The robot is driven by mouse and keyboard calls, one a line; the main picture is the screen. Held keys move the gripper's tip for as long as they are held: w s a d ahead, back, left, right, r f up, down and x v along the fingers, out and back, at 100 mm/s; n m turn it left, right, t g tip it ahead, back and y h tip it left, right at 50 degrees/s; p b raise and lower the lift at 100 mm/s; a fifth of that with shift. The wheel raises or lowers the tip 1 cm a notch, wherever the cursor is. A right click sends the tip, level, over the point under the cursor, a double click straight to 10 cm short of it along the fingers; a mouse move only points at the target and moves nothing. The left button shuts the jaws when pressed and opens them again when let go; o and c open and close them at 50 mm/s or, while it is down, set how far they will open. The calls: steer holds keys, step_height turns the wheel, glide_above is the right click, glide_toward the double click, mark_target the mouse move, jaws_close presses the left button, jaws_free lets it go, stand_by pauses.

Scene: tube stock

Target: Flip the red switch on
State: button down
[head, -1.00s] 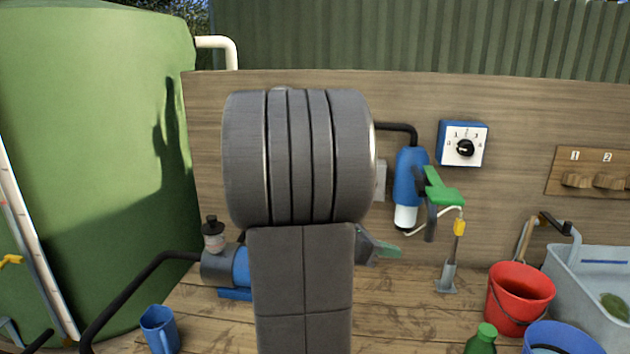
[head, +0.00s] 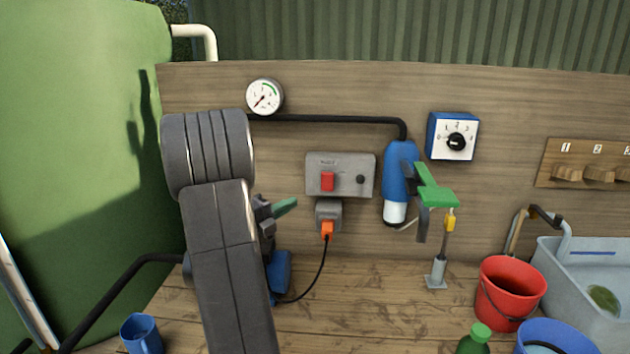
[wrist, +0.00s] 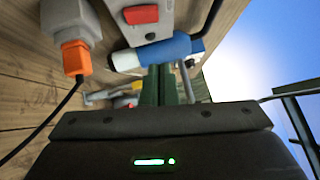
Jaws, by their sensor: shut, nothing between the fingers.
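The red switch (head: 327,181) is a small rocker on a grey box (head: 349,187) fixed to the wooden back wall. I cannot tell which way the rocker is tipped. It also shows at the top of the wrist view (wrist: 141,14), on the edge of its box. My gripper (head: 290,204) has green fingers and is left of the box and a little lower than the switch in the head view, apart from it. The fingers also show in the wrist view (wrist: 160,72), close together with nothing between them.
An orange plug (head: 327,230) with a black cable sits in a socket below the box. Right of the box are a blue-and-white canister (head: 398,182), a green-handled tool (head: 437,197) and a dial (head: 456,141). A gauge (head: 264,96) and black pipe are above.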

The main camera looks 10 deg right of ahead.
steer(key=p, duration=0.2)
glide_toward(331, 175)
steer(key=d, duration=0.4)
steer(key=shift+w+d+r+p, duration=0.15)
steer(key=shift+w+p, duration=0.05)
steer(key=shift+w, duration=0.25)
steer(key=shift+w+d+r+p, duration=0.15)
steer(key=shift+w+p, duration=0.1)
steer(key=shift+w, duration=0.15)
steer(key=shift+w+d+r+p, duration=0.15)
steer(key=shift+w+r+p, duration=0.05)
steer(key=shift+w, duration=0.25)
steer(key=shift+w+d+r+p, duration=0.1)
steer(key=shift+w+r+p, duration=0.3)
steer(key=shift+r+p, duration=0.35)
steer(key=shift+s+f, duration=0.1)
